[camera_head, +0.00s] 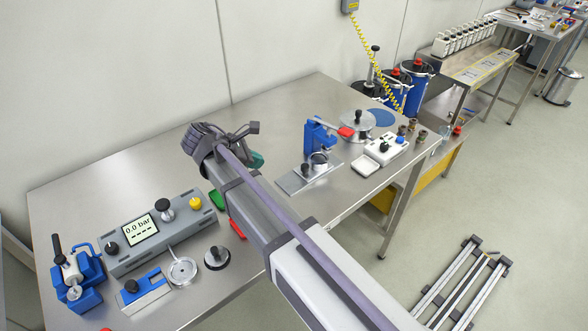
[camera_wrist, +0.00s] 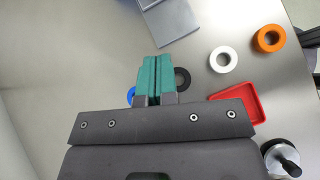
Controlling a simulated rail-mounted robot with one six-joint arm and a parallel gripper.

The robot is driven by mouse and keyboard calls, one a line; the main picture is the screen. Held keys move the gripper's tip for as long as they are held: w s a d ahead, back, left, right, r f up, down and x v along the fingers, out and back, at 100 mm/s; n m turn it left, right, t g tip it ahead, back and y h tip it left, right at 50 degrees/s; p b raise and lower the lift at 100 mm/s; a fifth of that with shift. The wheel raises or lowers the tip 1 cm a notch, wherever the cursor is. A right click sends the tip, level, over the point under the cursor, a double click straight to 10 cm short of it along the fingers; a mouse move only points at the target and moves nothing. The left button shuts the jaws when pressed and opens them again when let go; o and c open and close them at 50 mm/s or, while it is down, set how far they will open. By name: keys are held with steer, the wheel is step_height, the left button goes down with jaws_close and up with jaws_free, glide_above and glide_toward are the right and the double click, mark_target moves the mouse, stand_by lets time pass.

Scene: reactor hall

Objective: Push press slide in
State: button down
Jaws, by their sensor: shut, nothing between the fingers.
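The blue hand press (camera_head: 318,137) with a red handle stands on the right half of the steel bench. Its flat steel slide (camera_head: 292,183) lies at its foot and sticks out to the front left, with a small dark knob (camera_head: 305,170) on top. How far the slide reaches under the press is hard to tell. A grey plate at the top of the wrist view (camera_wrist: 168,20) may be part of this slide. My gripper (camera_head: 257,160) is left of the press and apart from it. Its teal fingers (camera_wrist: 153,72) are shut and empty.
White (camera_wrist: 222,59) and orange (camera_wrist: 269,38) rings, a partly hidden black ring (camera_wrist: 182,78) and a red tray (camera_wrist: 240,106) lie near my fingers. A pressure console (camera_head: 158,232) stands at left. A white box (camera_head: 386,148) stands right of the press. The bench's back left is clear.

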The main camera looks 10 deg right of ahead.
mark_target(301, 170)
steer(key=shift+n, duration=0.4)
steer(key=b+x, duration=0.3)
steer(key=x, duration=0.2)
steer(key=b+x, duration=0.4)
steer(key=x, duration=0.1)
steer(key=shift+f+b, duration=0.3)
steer(key=shift+f, duration=0.2)
steer(key=d, duration=0.2)
steer(key=d+r+p, duration=0.1)
steer(key=shift+w+d, duration=0.2)
steer(key=shift+w, duration=0.2)
steer(key=shift+d, duration=0.2)
